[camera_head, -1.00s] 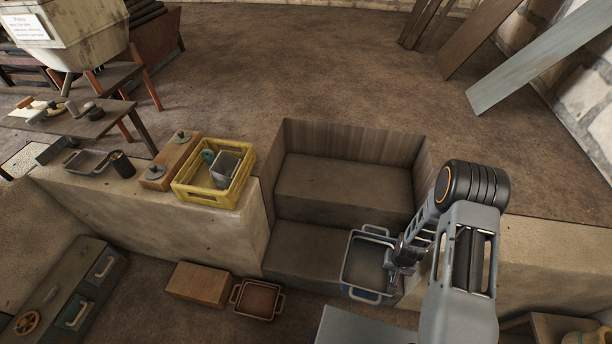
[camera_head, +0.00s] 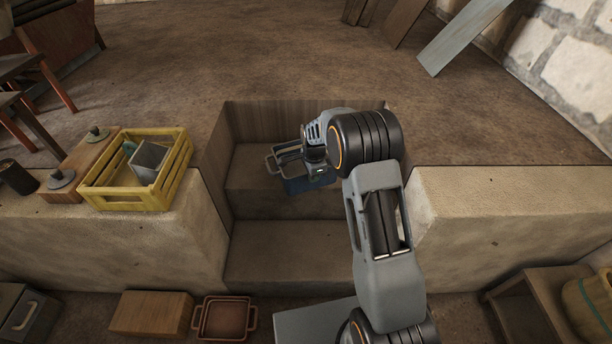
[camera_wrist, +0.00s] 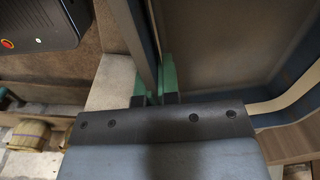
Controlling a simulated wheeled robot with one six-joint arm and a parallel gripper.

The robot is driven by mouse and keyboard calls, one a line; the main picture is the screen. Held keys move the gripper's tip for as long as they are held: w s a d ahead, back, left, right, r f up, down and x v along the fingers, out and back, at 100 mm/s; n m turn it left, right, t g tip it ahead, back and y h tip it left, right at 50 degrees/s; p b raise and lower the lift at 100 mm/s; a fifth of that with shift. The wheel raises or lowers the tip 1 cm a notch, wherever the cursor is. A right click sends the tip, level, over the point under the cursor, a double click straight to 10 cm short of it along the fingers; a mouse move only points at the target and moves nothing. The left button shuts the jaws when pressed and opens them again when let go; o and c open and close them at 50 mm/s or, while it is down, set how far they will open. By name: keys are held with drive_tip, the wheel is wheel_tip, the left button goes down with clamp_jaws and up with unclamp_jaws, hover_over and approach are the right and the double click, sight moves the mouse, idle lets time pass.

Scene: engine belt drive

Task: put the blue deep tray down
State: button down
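The blue deep tray (camera_head: 300,187) shows in the head view at the recessed steps, over the upper step (camera_head: 255,205), partly hidden behind my arm. I cannot tell whether it touches the step. My gripper (camera_head: 314,172) is at the tray's right side. In the wrist view the green fingertips (camera_wrist: 155,84) are closed on either side of the tray's wall, and the grey tray floor (camera_wrist: 225,40) fills the upper right.
A yellow crate (camera_head: 178,185) holding a grey box stands on the left ledge. The lower step (camera_head: 285,255) looks bare. A brown tray (camera_head: 224,318) and a wooden block (camera_head: 150,313) lie on the floor in front. Open ground (camera_head: 230,55) stretches behind the steps.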

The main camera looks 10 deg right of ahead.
drive_tip(key=r+m+b, duration=0.1)
drive_tip(key=w+r+m+b, duration=0.1)
drive_tip(key=m, duration=0.1)
drive_tip(key=shift+w+r+b, duration=0.1)
drive_tip(key=shift+w+b, duration=0.2)
drive_tip(key=shift+w+d+m, duration=0.1)
drive_tip(key=shift+w+m, duration=0.1)
drive_tip(key=shift+m, duration=0.2)
drive_tip(key=w+d+f, duration=0.1)
drive_tip(key=w, duration=0.1)
drive_tip(key=w+d+f+b, duration=0.1)
drive_tip(key=d, duration=0.1)
drive_tip(key=w+d+f, duration=0.1)
drive_tip(key=w+d, duration=0.1)
drive_tip(key=shift+w+b, duration=0.3)
drive_tip(key=shift+b, duration=0.05)
drive_tip(key=shift+w+d+f+b, duration=0.4)
drive_tip(key=shift+w+d+f, duration=0.3)
drive_tip(key=shift+f, duration=0.85)
drive_tip(key=shift+w+d+f+b, duration=0.35)
drive_tip(key=shift+w+d+f, duration=0.35)
drive_tip(key=shift+f, duration=0.8)
drive_tip(key=shift+w+d+f+b, duration=0.5)
drive_tip(key=shift+w+f, duration=0.3)
drive_tip(key=shift+f, duration=0.75)
drive_tip(key=shift+f, duration=0.15)
drive_tip(key=c, duration=1.4)
unclamp_jaws()
drive_tip(key=shift+o, duration=0.2)
